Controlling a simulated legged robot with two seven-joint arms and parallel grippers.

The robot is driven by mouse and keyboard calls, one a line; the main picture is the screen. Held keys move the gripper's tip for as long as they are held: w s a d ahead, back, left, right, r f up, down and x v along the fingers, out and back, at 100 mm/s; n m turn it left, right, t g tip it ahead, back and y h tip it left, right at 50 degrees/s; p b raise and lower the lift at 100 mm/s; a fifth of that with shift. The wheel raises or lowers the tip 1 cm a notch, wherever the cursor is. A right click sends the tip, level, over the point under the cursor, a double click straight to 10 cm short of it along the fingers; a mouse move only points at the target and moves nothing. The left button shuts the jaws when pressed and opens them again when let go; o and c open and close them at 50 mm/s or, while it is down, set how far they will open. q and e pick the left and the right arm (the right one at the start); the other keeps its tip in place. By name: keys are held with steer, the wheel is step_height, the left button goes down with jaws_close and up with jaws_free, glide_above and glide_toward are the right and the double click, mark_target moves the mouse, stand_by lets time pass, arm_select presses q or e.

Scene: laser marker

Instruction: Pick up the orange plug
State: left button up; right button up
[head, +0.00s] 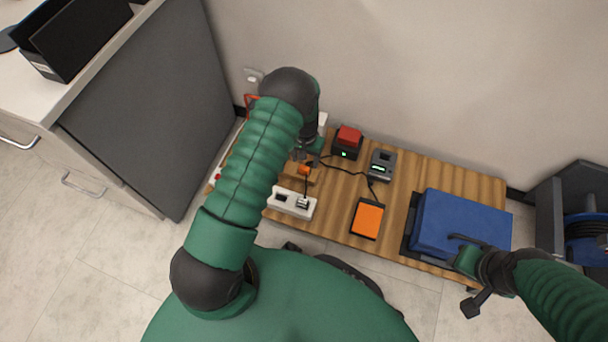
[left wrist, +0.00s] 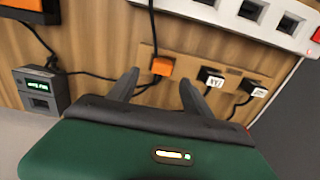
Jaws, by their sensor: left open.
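The orange plug (head: 303,170) sits on a small wooden holder on the table, partly hidden by my left arm in the head view. In the left wrist view the orange plug (left wrist: 162,66) lies just beyond the fingertips, with a dark cord. My left gripper (left wrist: 158,78) is open and empty, its two fingers spread either side of the plug's line; I cannot tell whether they touch it. In the head view the left gripper (head: 308,147) is mostly hidden behind its own wrist. My right gripper (head: 463,273) is open near the table's front right.
Two other labelled plugs (left wrist: 211,78) sit beside the orange one. A white power strip (head: 292,202) lies close by. A red-button box (head: 347,141), a grey device (head: 382,163), an orange-topped box (head: 367,218) and a blue case (head: 463,222) are on the table. Cords cross the wood.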

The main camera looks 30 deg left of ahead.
arm_select(q)
steer(key=f+b, duration=0.1)
steer(key=f, duration=0.1)
steer(key=f+b, duration=0.3)
steer(key=f, duration=0.1)
steer(key=shift+s, duration=0.3)
steer(key=shift+r, duration=0.2)
steer(key=shift+a, duration=0.1)
jaws_close()
